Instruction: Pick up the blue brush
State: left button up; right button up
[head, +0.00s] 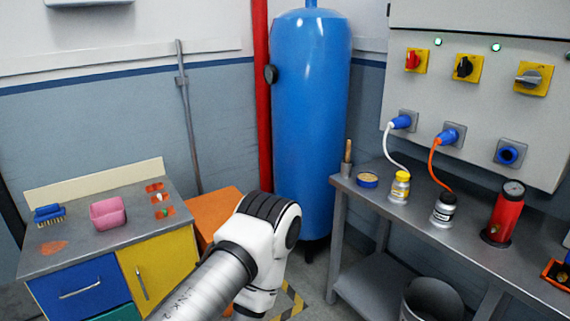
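The blue brush (49,213) lies on the grey top of the cabinet (100,240) at the left, near its back left corner. Its back is blue, and pale bristles show along its lower side. A white and grey arm of mine rises from the bottom middle of the head view and bends down at its joint, well to the right of the brush. Neither gripper shows in this view. Nothing touches the brush except the surface under it.
A pink container (108,214) stands just right of the brush. Small red and green items (160,200) lie further right. A metal workbench (440,225) with bottles and a red cylinder stands at the right. A blue tank (310,110) stands behind my arm.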

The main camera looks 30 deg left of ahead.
aim_at(48, 214)
jog(key=k+j+z, duration=0.1)
jog(key=j, duration=0.5)
jog(key=k+j+z, duration=0.1)
jog(key=j, duration=0.45)
jog(key=k+j, duration=0.15)
jog(key=j, duration=0.4)
jog(key=k+j+z, duration=0.15)
jog(key=j, duration=0.45)
jog(key=k+j+z, duration=0.1)
jog(key=j, duration=0.45)
jog(key=k+j+z, duration=0.1)
jog(key=k+j, duration=0.15)
jog(key=j, duration=0.25)
jog(key=k+j, duration=0.2)
jog(key=j, duration=0.35)
jog(key=k+j+z, duration=0.15)
jog(key=j, duration=0.35)
jog(key=k, duration=0.05)
